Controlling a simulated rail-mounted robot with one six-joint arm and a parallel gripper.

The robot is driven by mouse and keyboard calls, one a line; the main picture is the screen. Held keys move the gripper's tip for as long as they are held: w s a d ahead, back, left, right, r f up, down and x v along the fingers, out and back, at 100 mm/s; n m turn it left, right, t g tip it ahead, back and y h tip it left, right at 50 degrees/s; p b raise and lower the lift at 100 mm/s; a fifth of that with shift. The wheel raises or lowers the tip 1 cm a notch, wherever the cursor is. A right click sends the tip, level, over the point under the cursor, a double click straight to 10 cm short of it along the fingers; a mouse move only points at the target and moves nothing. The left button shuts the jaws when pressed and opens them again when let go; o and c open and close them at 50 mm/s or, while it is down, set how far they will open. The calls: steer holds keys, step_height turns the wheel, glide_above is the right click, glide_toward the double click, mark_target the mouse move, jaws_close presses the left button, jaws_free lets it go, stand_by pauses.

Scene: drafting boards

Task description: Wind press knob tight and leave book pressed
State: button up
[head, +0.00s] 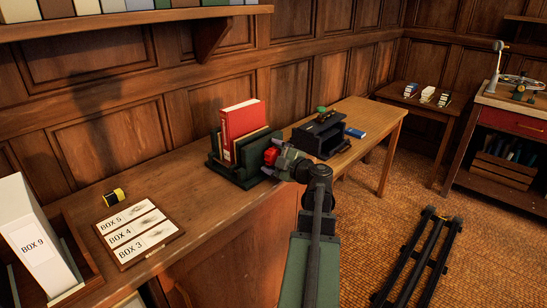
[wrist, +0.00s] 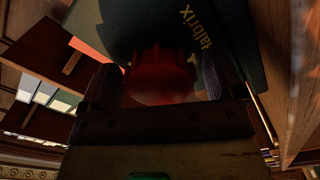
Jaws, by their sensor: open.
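The green press (head: 222,165) stands on the long wooden bench and also shows as a dark green panel lettered "Halbrix" in the wrist view (wrist: 190,35). A red book (head: 242,128) stands upright in it, rising above the press sides. The red knob (head: 271,156) is on the press's right side, facing my gripper (head: 277,157). In the wrist view the knob (wrist: 160,78) sits between my two open fingers (wrist: 160,75), one on each side. I cannot tell whether the fingers touch it. The knob's shaft and the book's lower part are hidden.
A label board (head: 137,233), a yellow-black roll (head: 114,197) and a white box (head: 40,245) marked BOX 9 are at the left. A black stand (head: 320,135) and a blue book (head: 355,132) are beyond my gripper. Bare bench lies in front of the press.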

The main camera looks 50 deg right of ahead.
steer(key=c, duration=0.9)
steer(key=m, duration=1.5)
steer(key=shift+m, duration=0.4)
steer(key=m, duration=1.4)
steer(key=shift+m, duration=0.4)
steer(key=m, duration=2.6)
steer(key=shift+m, duration=0.4)
steer(key=m, duration=0.7)
steer(key=o, duration=0.9)
